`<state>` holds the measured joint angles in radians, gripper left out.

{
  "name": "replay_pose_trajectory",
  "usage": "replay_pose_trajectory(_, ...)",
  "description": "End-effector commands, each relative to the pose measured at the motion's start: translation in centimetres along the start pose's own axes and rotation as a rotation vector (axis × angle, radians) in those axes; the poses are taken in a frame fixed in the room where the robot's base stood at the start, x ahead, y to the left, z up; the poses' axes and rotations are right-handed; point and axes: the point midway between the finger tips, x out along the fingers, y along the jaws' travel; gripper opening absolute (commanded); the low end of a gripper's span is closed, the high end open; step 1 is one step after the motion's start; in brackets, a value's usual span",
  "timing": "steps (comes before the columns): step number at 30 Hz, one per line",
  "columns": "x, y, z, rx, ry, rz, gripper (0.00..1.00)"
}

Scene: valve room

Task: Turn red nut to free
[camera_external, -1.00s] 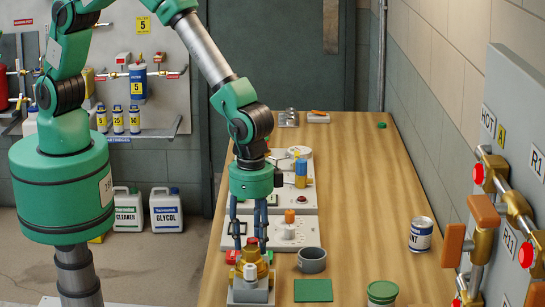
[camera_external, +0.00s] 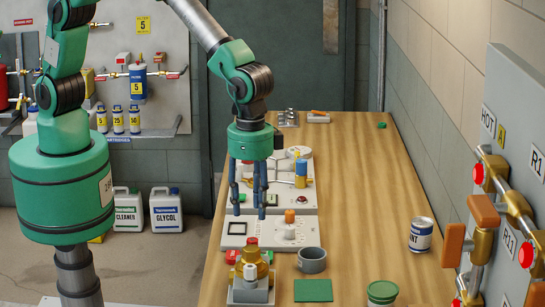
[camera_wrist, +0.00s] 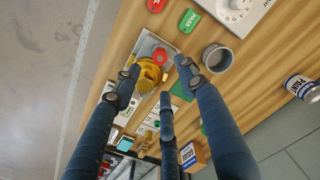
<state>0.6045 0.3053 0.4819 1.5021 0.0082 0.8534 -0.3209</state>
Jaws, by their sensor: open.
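The red nut (camera_external: 252,241) sits on top of a brass valve body (camera_external: 252,258) in a grey fixture (camera_external: 250,289) near the front left of the wooden bench. In the wrist view the red nut (camera_wrist: 159,57) shows between the front fingertips, on the brass body (camera_wrist: 149,74). My gripper (camera_external: 249,211) hangs above the valve, pointing down. Its blue fingers are spread and hold nothing. In the wrist view my gripper (camera_wrist: 160,75) shows three separated fingers. The fingertips are apart from the nut.
A grey mug (camera_external: 312,261) and a green mat (camera_external: 313,290) are right of the valve. A green-lidded tin (camera_external: 382,292) and a paint can (camera_external: 421,234) stand farther right. A white panel with an orange knob (camera_external: 289,216) lies behind.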

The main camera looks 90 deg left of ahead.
Motion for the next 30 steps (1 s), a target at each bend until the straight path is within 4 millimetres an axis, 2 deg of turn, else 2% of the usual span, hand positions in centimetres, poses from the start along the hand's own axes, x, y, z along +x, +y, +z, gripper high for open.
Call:
replay_pose_trajectory(3,-1.5,0.0,0.0,0.000,0.002,0.001,0.42)
replay_pose_trajectory(9,-2.7,0.0,0.0,0.000,-0.001,0.000,0.42)
replay_pose_trajectory(30,-3.0,-0.1,0.0,-0.001,0.001,0.000,0.42)
